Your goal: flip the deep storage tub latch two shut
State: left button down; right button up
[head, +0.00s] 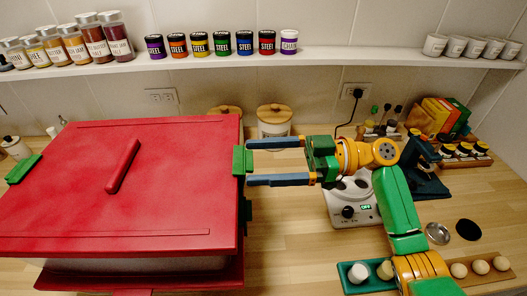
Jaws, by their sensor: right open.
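The deep storage tub (120,264) stands on the counter at left under a red lid (75,170) with a red bar handle. A green latch piece (238,160) sits at the lid's right edge, and a darker green piece (248,210) shows lower on that side. Another green latch (24,169) is at the left edge. No number marks them, and I cannot tell whether either latch is shut. My right gripper (250,162) is open, its blue fingers pointing left, one above and one below the right latch piece in the picture. Contact is unclear. My left gripper is out of view.
A white appliance (367,210) with a lit display stands below my right arm. Wood-lidded canisters (273,121) stand behind the tub. A shelf (330,53) with jars runs above. A teal tray (350,285) lies at front right. Bare counter (290,230) lies right of the tub.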

jog(key=shift+d, duration=0.1)
jog(key=shift+c, duration=1)
jog(key=c, duration=1.1)
jog(key=shift+c, duration=0.3)
jog(key=shift+a+r+h, duration=0.25)
jog(key=shift+r+h, duration=0.1)
jog(key=shift+h, duration=0.55)
jog(key=shift+a, duration=0.1)
jog(key=o, duration=1.4)
jog(key=shift+a, duration=0.1)
jog(key=shift+c, duration=0.2)
jog(key=shift+a+h, duration=0.15)
jog(key=shift+h, duration=0.15)
